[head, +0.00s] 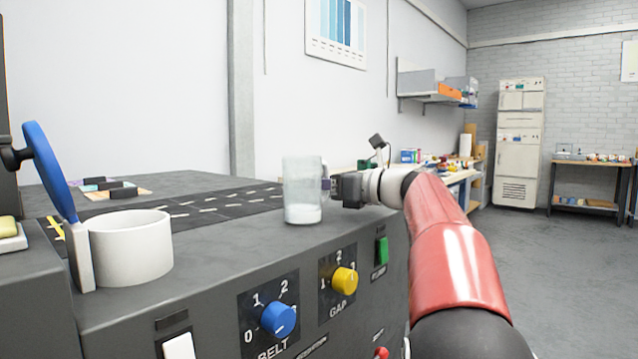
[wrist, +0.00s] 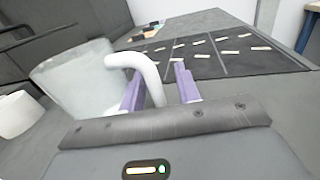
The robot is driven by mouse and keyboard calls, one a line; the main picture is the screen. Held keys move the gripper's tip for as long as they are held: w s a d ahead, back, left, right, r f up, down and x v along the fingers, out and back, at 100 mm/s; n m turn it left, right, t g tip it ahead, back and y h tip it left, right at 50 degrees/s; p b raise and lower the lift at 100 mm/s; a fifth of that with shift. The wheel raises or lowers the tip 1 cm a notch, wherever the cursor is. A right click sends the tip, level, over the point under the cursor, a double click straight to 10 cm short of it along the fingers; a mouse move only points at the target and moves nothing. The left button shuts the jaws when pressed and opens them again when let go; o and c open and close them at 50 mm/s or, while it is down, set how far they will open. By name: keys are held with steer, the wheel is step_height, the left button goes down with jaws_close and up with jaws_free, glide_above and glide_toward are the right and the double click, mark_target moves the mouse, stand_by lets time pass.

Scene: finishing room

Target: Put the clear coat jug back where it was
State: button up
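The clear coat jug (head: 303,185) is a see-through jug with a whitish layer in its bottom. It stands upright near the front edge of the grey machine's top (head: 225,238); its base appears to rest there. In the wrist view the jug (wrist: 75,82) is at the left, and its pale handle (wrist: 148,72) reaches between my purple fingers. My gripper (wrist: 160,88) is open around the handle, with a visible gap to the right finger. In the head view my gripper (head: 332,187) is at the jug's right side, its fingers partly hidden.
A white cup-like container (head: 130,250) and a blue disc on a stand (head: 48,170) are at the left. A dark belt with pale strips (head: 190,208) lies behind the jug. Knobs (head: 278,318) line the machine's front. Open floor (head: 540,260) lies to the right.

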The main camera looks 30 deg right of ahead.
steer(key=v, duration=1.2)
steer(key=shift+f, duration=0.1)
